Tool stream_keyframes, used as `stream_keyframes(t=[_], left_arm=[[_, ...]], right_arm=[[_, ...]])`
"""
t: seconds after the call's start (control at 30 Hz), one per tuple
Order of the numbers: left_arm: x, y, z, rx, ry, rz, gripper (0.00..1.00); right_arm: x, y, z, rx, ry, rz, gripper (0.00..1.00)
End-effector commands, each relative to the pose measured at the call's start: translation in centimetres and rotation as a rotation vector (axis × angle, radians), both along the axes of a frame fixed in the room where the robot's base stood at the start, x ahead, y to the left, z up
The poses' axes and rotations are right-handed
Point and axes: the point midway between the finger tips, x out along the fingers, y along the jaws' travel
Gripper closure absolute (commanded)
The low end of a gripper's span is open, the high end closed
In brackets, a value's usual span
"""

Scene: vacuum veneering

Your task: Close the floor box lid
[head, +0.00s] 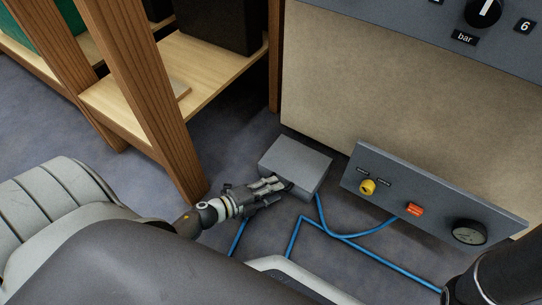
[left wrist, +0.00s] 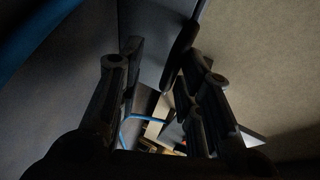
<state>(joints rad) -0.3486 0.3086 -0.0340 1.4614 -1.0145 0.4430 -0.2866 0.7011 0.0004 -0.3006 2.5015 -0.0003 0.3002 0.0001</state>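The floor box (head: 293,160) is a grey box on the floor in front of the beige cabinet. Its flat grey top shows in the head view; I cannot tell whether the lid is fully down. My left gripper (head: 284,186) is at the box's near side, close to or touching its lower front edge. In the left wrist view its two fingers (left wrist: 157,70) stand apart, with a blue-grey surface behind the gap and nothing clearly held. The fingertips' exact contact is hidden in shadow. My right gripper is out of view.
A grey panel (head: 430,198) with a yellow knob (head: 367,187), an orange part (head: 415,209) and a gauge (head: 469,232) stands right of the box. Blue hoses (head: 345,236) cross the floor. A wooden shelf (head: 205,75) stands at left. The beige cabinet (head: 400,85) stands behind.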

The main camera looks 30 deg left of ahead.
Motion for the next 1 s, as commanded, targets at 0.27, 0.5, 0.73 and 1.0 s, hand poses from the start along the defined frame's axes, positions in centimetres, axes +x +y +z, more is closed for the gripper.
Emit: stream_keyframes(t=[0.27, 0.5, 0.73, 1.0], left_arm=[[-0.4, 0.2, -0.8, 0.004, 0.017, 0.005, 0.66], [-0.7, 0.5, -0.6, 0.006, 0.015, 0.006, 0.66], [-3.7, 1.8, 0.5, 0.005, 0.016, 0.004, 0.66], [-8.1, 3.8, 2.5, 0.003, 0.009, 0.0, 0.66]], right_arm=[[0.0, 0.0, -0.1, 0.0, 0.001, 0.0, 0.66], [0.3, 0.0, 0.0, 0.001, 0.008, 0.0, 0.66], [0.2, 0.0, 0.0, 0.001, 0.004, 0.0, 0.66], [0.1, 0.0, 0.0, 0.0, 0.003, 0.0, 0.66]])
